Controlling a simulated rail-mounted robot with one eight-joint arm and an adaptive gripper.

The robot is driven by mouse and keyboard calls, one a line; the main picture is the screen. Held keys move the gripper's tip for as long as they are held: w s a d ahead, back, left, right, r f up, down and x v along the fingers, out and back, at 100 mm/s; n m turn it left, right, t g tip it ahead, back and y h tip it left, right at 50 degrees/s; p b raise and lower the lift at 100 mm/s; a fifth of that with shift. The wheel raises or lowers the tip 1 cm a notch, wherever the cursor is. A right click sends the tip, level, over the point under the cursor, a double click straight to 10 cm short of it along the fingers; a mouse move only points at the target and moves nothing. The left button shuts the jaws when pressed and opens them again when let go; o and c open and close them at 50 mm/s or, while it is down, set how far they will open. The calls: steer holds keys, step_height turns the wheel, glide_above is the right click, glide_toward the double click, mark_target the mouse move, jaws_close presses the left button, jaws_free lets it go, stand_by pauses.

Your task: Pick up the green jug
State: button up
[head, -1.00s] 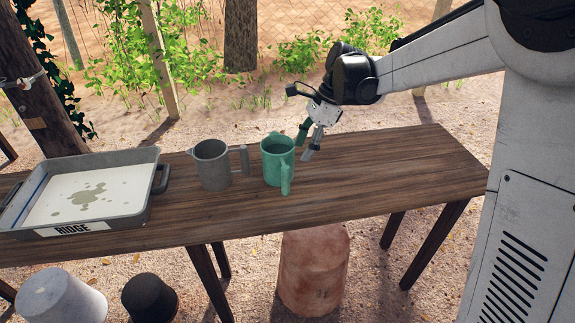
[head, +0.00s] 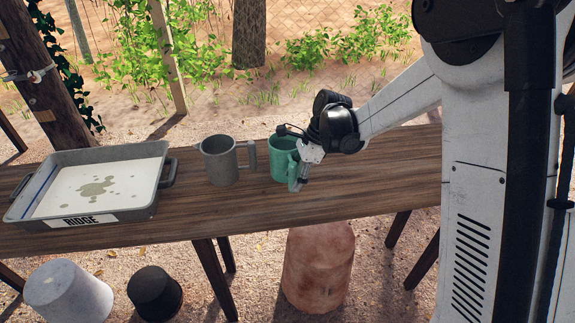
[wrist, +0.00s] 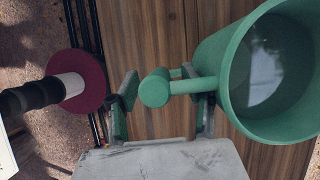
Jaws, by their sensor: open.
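The green jug (head: 281,166) stands upright on the wooden table, with its handle toward my gripper. In the wrist view the jug (wrist: 232,100) fills the right side, with liquid inside and its handle (wrist: 156,87) pointing left. My gripper (head: 298,184) is at the jug's handle in the head view and partly hides it. In the wrist view my gripper (wrist: 162,108) is open, one finger on each side of the handle. I cannot tell whether the fingers touch it.
A grey jug (head: 219,163) stands close to the left of the green one. A grey tray labelled RIDGE (head: 140,208) with pale liquid lies further left. The wooden table (head: 390,170) is clear to the right. A clay pot (head: 318,270) and two buckets (head: 68,290) stand on the ground in front.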

steer(key=shift+a+f, duration=0.1)
steer(key=shift+f, duration=0.1)
jaws_close()
steer(key=shift+r, duration=0.2)
stand_by(0.5)
